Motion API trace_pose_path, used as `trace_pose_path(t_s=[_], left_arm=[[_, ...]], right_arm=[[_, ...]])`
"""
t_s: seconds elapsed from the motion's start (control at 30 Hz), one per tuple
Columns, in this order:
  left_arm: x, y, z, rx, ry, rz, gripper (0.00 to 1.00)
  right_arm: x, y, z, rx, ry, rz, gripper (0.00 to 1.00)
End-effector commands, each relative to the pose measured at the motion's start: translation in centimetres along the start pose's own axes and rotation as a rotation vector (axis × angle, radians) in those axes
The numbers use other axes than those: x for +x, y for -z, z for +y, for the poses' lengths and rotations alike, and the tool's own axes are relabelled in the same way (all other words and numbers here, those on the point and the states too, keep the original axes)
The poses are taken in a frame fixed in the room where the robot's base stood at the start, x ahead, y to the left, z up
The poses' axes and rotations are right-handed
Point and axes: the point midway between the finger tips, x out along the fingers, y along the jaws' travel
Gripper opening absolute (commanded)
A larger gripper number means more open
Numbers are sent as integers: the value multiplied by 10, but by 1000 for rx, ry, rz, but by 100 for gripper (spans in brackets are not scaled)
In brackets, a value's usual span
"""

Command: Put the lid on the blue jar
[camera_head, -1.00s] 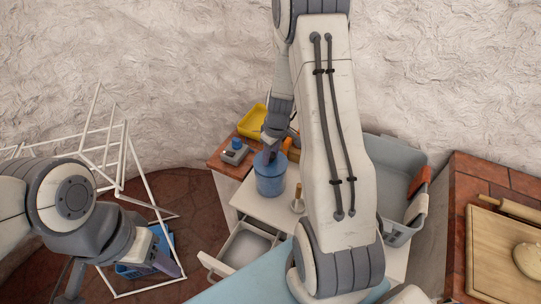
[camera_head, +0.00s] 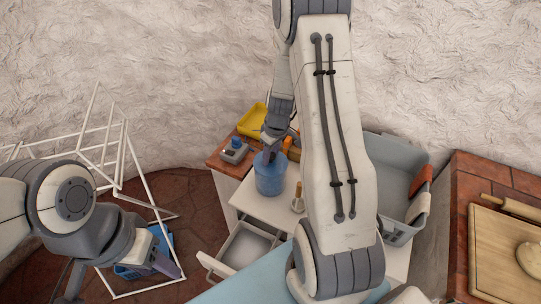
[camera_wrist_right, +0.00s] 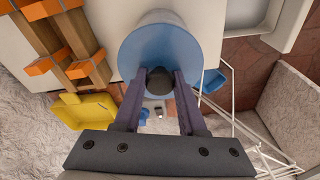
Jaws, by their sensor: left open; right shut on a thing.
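The blue jar (camera_head: 270,181) stands upright on the white counter. My right gripper (camera_head: 270,146) is directly above it, pointing down. In the right wrist view, my right gripper (camera_wrist_right: 160,92) is shut on the dark knob of the round blue lid (camera_wrist_right: 150,42). My left gripper (camera_head: 168,254) is open and empty at the lower left, away from the jar.
A yellow tray (camera_head: 252,121) and a small grey device with a blue top (camera_head: 235,152) are behind the jar. An open drawer (camera_head: 245,245) is below the counter. A white rack (camera_head: 125,150) stands left. A grey bin (camera_head: 392,165) is right.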

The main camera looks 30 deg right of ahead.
Motion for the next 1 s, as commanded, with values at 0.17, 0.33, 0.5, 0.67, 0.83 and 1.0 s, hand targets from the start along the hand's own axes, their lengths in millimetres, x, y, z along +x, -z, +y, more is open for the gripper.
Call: trace_pose_path(t_s=[0.17, 0.33, 0.5, 0.67, 0.83, 1.0], left_arm=[[0, 0, 0, 0, 0, 0, 50], [0, 0, 0, 0, 0, 0, 50], [2, 0, 0, 0, 0, 0, 50], [6, 0, 0, 0, 0, 0, 50], [6, 0, 0, 0, 0, 0, 50], [6, 0, 0, 0, 0, 0, 50]], right_arm=[[0, 0, 0, 0, 0, 0, 0], [0, 0, 0, 0, 0, 0, 0], [1, 0, 0, 0, 0, 0, 0], [3, 0, 0, -1, -1, 1, 0], [2, 0, 0, -1, 0, 0, 0], [2, 0, 0, -1, 0, 0, 0]])
